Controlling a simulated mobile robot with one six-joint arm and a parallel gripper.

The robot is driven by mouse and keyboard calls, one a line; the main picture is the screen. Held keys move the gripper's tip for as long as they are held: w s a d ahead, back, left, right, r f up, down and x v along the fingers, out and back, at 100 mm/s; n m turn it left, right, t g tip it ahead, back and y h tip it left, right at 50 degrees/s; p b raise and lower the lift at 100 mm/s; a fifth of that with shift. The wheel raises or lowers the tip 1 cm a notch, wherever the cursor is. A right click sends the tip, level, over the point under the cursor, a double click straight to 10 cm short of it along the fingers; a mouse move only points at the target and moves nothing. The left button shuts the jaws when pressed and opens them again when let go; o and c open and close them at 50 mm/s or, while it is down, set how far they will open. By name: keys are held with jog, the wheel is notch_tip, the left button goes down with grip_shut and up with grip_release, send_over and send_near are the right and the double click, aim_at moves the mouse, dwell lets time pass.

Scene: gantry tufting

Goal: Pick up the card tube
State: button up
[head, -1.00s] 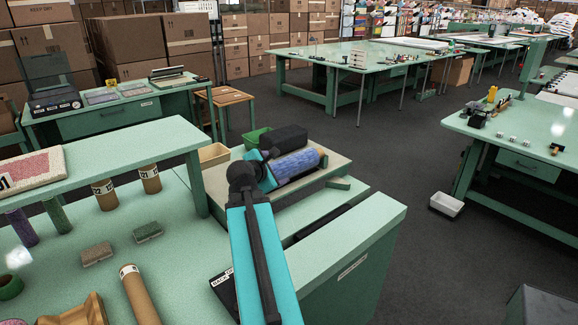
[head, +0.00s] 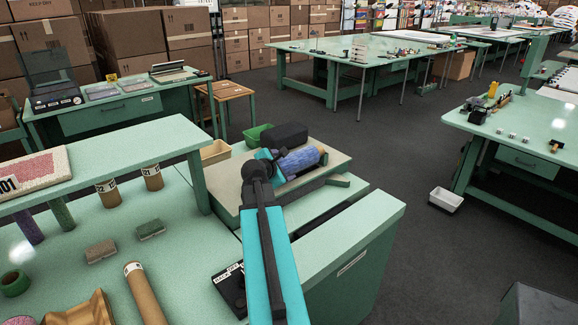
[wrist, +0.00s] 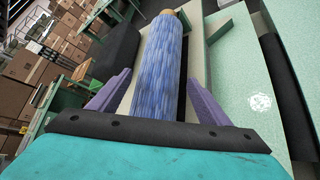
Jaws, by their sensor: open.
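A blue, streaked tube (head: 298,160) with a brown end lies on a pale board on the green bench. It fills the upper middle of the wrist view (wrist: 165,62). My gripper (wrist: 158,97) is open, with one purple finger on each side of the tube's near part. I cannot tell whether the fingers touch it. In the head view my wrist hides the tube's near end and most of my gripper (head: 272,166). A plain brown card tube (head: 146,292) lies at the front left, apart from my gripper. Short labelled brown tubes (head: 152,177) stand under the raised shelf.
A dark block (head: 284,136) lies close behind the blue tube. A green bin (head: 257,134) and a tan tray (head: 215,152) are behind the board (head: 228,187). The raised green shelf (head: 120,150) stands at the left. Open floor (head: 410,160) lies to the right.

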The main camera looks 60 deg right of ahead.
aim_at(288, 164)
jog(key=shift+d, duration=0.1)
jog(key=shift+p+x, duration=0.55)
jog(key=shift+x, duration=0.3)
jog(key=shift+p+x, duration=0.55)
jog(key=shift+x, duration=1.15)
jog(key=shift+f, duration=0.1)
jog(key=c, duration=1)
jog(key=shift+r, duration=0.2)
